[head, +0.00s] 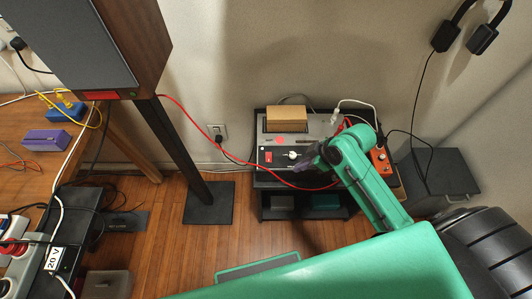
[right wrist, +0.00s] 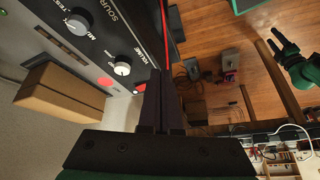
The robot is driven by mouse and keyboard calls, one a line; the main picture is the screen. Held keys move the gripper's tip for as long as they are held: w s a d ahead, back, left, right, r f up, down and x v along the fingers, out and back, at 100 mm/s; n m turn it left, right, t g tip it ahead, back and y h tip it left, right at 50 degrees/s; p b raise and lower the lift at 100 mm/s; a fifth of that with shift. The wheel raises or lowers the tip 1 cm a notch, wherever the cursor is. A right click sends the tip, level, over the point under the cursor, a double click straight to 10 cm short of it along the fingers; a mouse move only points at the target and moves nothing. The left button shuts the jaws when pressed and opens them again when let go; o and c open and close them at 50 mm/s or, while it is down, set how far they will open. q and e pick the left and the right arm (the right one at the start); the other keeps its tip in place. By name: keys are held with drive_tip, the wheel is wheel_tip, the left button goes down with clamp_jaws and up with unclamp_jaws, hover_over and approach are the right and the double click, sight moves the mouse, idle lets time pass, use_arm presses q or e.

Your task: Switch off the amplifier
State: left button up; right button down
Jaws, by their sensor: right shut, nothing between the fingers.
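The amplifier (head: 318,127) is a grey box with a dark front panel on a black stand. Its panel has a red switch (head: 268,157) at the left end and a white-faced knob (head: 292,154) beside it. In the right wrist view the knob (right wrist: 122,69) sits by the word VOLUME, and the red switch (right wrist: 140,87) shows partly beside my fingers. My right gripper (head: 312,168) is shut and empty, just in front of the panel; contact cannot be told. A green arm end, seemingly my left gripper (right wrist: 275,44), shows small in the right wrist view.
A wooden block (head: 287,118) lies on the amplifier. An orange box (head: 381,158) stands to its right. A red cable (head: 235,158) hangs in front. A loudspeaker (head: 85,45) on a black stand is at left. Headphones (head: 482,40) hang at upper right.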

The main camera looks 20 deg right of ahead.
drive_tip(key=w+r+n+y, duration=0.3)
drive_tip(key=w+r+n, duration=0.2)
drive_tip(key=r, duration=0.3)
drive_tip(key=shift+w+d+n+y, duration=0.3)
drive_tip(key=shift+w+d+n, duration=0.15)
drive_tip(key=shift+w, duration=0.15)
hover_over(269, 157)
drive_tip(key=d, duration=0.2)
drive_tip(key=f, duration=0.6)
drive_tip(key=shift+s+f+p, duration=0.2)
drive_tip(key=shift+p, duration=0.1)
drive_tip(key=f, duration=0.4)
drive_tip(key=shift+w+a, duration=0.2)
drive_tip(key=shift+w, duration=0.1)
drive_tip(key=shift+f, duration=0.3)
